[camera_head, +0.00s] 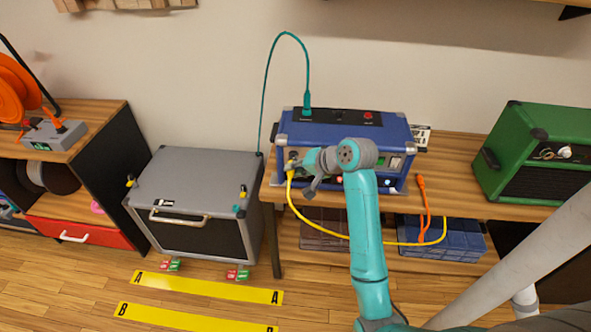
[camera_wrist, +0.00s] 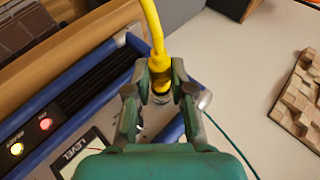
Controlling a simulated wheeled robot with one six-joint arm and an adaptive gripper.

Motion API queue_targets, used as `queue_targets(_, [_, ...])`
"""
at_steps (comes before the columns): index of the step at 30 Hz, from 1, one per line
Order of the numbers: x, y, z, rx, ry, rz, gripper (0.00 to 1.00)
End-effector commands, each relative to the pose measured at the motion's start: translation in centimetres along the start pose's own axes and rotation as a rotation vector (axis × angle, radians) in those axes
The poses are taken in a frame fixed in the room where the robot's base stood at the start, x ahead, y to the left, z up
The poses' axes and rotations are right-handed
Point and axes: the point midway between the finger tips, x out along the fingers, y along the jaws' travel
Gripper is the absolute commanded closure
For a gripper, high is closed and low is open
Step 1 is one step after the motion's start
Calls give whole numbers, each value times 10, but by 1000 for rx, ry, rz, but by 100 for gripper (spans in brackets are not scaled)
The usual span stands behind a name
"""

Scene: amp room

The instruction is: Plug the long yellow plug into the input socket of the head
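The blue amp head (camera_head: 345,130) stands on the wooden table, its front with knobs and lamps facing me. My gripper (camera_head: 296,164) is at the left end of that front. In the wrist view my gripper (camera_wrist: 161,85) has its fingers closed around the yellow plug (camera_wrist: 160,66). The yellow cable leaves the plug toward the top of that view. In the head view the yellow plug (camera_head: 290,172) shows small beside the fingers. A metal ring shows at the plug's end; I cannot tell whether the plug is inside the input socket, which is hidden.
A teal cable (camera_head: 307,98) is plugged into the head's top. An orange cable (camera_head: 422,190) hangs over the table edge at right. A grey cabinet (camera_head: 195,205) stands left, a green amp (camera_head: 540,150) right. Blue and clear crates (camera_head: 465,247) sit on the lower shelf.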

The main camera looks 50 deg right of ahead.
Motion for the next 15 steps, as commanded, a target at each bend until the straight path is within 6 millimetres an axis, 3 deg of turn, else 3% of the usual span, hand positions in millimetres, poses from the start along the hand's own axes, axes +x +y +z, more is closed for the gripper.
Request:
queue_targets(1, [0,0,0,0,0,0,66])
queue_targets(3, [0,0,0,0,0,0,49])
queue_targets(15, [-5,0,0,0,1,0,49])
